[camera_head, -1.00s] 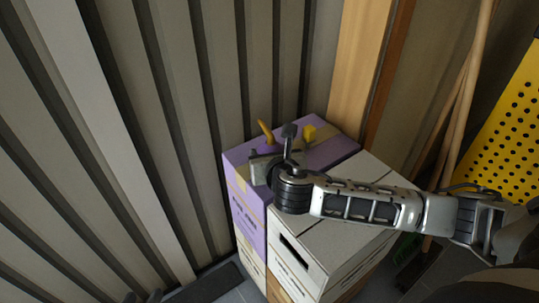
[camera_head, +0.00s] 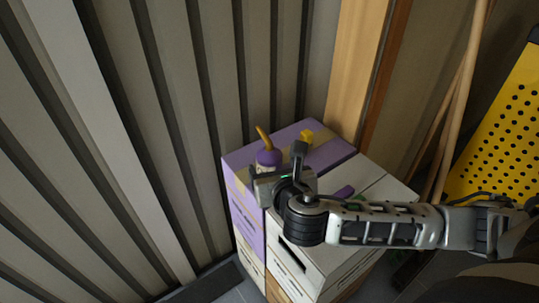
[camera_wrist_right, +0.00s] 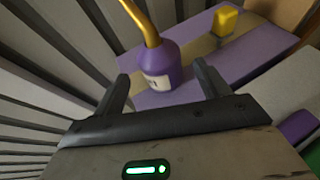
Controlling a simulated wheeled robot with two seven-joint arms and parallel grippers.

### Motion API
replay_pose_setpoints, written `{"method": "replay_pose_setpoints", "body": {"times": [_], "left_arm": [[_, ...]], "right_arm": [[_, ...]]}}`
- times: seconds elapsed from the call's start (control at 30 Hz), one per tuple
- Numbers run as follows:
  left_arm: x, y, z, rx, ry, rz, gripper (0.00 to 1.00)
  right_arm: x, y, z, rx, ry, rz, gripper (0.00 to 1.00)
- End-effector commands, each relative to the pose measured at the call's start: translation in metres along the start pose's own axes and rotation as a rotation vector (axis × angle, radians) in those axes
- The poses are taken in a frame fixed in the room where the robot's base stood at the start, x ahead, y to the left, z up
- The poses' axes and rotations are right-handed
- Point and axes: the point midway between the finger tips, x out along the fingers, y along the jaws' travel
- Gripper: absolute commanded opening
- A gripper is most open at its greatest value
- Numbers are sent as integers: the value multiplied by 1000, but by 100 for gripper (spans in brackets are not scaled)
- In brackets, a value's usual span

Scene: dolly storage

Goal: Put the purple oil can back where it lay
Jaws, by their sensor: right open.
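The purple oil can (camera_head: 269,157) has a curved gold spout and a pale label. It stands upright on top of the purple box (camera_head: 325,156), near its left side. In the right wrist view the can (camera_wrist_right: 162,68) shows beyond and between my right fingers, with open room between it and each finger. My right gripper (camera_head: 277,168) is open and empty, just in front of the can. It partly hides the can's lower body in the head view. My left gripper is not in view.
A small yellow object (camera_head: 307,136) sits behind the can on the purple box. White boxes (camera_head: 375,180) stand beside it, with a purple item (camera_head: 343,192) on top. A corrugated wall (camera_head: 170,110) rises close behind. Wooden poles (camera_head: 460,100) and a yellow perforated panel (camera_head: 505,120) are at right.

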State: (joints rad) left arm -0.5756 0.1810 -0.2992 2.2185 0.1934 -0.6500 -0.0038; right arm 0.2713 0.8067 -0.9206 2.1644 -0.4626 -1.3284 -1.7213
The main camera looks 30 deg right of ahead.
Motion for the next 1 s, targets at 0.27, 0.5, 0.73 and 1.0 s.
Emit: {"method": "replay_pose_setpoints", "body": {"times": [0.27,0.5,0.73,1.0], "left_arm": [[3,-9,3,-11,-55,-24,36],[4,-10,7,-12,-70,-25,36],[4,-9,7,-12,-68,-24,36],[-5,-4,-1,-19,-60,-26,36]], "right_arm": [[-44,0,0,-1,1,1,75],[-51,0,0,-1,0,-1,75],[-50,0,0,-1,0,0,75],[-54,0,10,0,0,0,75]]}}
